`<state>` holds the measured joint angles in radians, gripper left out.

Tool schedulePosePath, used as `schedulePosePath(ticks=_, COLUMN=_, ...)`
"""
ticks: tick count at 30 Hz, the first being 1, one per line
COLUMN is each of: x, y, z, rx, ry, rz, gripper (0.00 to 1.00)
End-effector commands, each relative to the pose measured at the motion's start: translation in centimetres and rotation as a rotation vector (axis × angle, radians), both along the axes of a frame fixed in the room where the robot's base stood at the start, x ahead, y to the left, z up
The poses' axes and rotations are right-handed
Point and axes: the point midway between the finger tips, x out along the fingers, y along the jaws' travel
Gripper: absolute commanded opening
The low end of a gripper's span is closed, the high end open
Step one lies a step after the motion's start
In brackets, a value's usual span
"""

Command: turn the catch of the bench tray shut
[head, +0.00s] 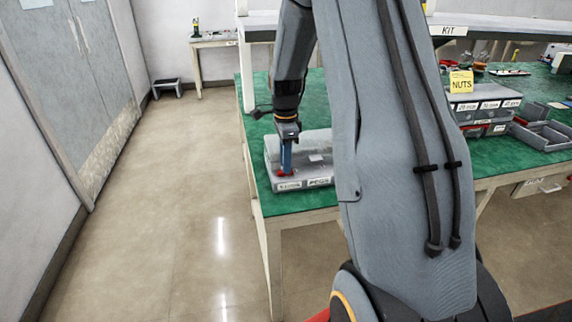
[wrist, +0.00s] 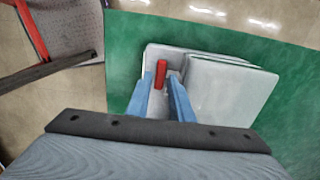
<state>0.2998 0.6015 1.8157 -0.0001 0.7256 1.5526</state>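The bench tray (head: 318,181) is a low grey case with a label on its front, lying near the left end of the green bench; its grey lid fills the middle of the wrist view (wrist: 232,92). The catch (wrist: 161,74) is a red bar at the tray's left edge in the wrist view, pointing away from me. My gripper (head: 286,168) reaches down over the tray's front left corner. Its two blue fingers (wrist: 160,88) stand apart, one on each side of the catch. Narrow gaps seem to show beside the bar; contact is hard to judge.
The green bench top (head: 330,202) has little room in front of the tray. Grey drawer boxes (head: 490,105) with a yellow NUTS note (head: 461,82) stand to the right, beside open bins (head: 545,134). A shelf (head: 500,30) runs above. Open floor (head: 180,190) lies left.

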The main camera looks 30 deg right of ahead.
Motion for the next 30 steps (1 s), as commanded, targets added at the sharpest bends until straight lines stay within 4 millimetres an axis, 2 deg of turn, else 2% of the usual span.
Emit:
schedulePosePath(ticks=6, x=0.0, y=0.0, z=-1.7, rx=0.0, ry=-0.001, rz=0.001, gripper=0.2)
schedulePosePath(ticks=14, x=0.0, y=0.0, z=-1.9, rx=-0.001, ry=-0.002, rz=0.001, gripper=0.2)
schedulePosePath(ticks=18, x=0.0, y=0.0, z=-1.9, rx=0.0, ry=-0.001, rz=0.002, gripper=0.0)
schedulePosePath(ticks=30, x=0.0, y=0.0, z=-1.8, rx=0.0, ry=-0.001, rz=0.047, gripper=0.0)
